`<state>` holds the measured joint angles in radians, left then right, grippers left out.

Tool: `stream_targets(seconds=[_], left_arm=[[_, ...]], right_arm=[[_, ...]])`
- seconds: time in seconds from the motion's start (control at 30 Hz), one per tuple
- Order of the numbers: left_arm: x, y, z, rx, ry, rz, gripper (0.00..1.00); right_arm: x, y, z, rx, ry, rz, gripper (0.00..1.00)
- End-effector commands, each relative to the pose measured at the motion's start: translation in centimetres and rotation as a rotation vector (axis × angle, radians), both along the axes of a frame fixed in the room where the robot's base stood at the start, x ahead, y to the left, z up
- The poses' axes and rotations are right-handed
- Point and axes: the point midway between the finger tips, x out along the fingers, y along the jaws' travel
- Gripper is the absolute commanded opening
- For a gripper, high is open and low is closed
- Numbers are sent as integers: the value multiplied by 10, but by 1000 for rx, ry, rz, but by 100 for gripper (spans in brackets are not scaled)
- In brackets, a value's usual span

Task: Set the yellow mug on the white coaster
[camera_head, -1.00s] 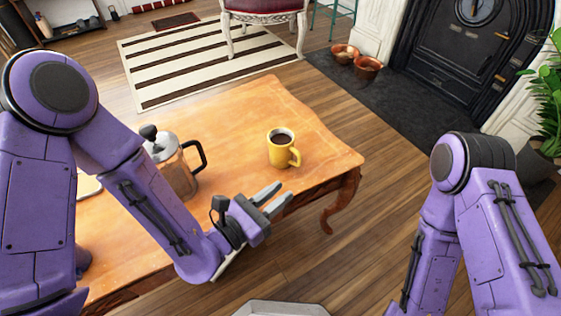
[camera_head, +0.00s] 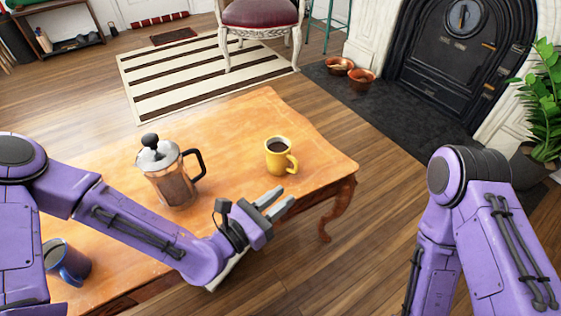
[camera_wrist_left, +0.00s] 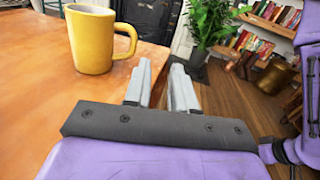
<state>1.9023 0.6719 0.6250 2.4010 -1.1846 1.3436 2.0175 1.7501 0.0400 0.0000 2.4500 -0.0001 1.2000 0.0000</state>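The yellow mug (camera_head: 278,156) stands upright on the wooden table near its right end, with dark liquid inside and its handle toward the lower right. In the left wrist view the mug (camera_wrist_left: 92,40) is beyond and left of my fingertips, apart from them. My left gripper (camera_head: 274,203) is empty, its two fingers parted, just in front of the table's near edge and below the mug. It also shows in the left wrist view (camera_wrist_left: 162,80). I see no white coaster now; my left arm covers part of the table's left side. My right gripper is out of view.
A glass coffee press (camera_head: 172,180) stands left of the mug. A blue mug (camera_head: 68,264) sits at the table's near left, beside my left arm. The tabletop (camera_head: 235,125) behind the yellow mug is clear. A plant (camera_head: 543,110) stands at the right.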

Motion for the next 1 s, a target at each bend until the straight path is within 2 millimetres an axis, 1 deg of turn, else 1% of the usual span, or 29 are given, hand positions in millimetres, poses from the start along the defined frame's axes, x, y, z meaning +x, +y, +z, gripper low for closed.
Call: stream_targets(seconds=[0.03,0.13,0.2,0.27,0.33,0.5,0.67,0.83,0.9,1.0], left_arm=[[8,8,0,2,-2,18,25],[20,21,-2,23,-12,35,25],[25,29,-3,40,-19,42,25],[28,30,-4,49,-25,42,25],[35,25,-6,54,-29,40,25],[59,5,-6,54,-28,39,25],[73,-7,-6,54,-28,41,25],[96,-29,-6,53,-29,39,25],[103,-34,-6,53,-28,40,25],[107,-38,-5,51,-26,41,25]], right_arm=[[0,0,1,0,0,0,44],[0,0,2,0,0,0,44],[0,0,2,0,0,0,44],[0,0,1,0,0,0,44],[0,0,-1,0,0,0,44],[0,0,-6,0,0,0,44],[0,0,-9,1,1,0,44],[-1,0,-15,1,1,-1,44],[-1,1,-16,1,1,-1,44],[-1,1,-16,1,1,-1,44]])
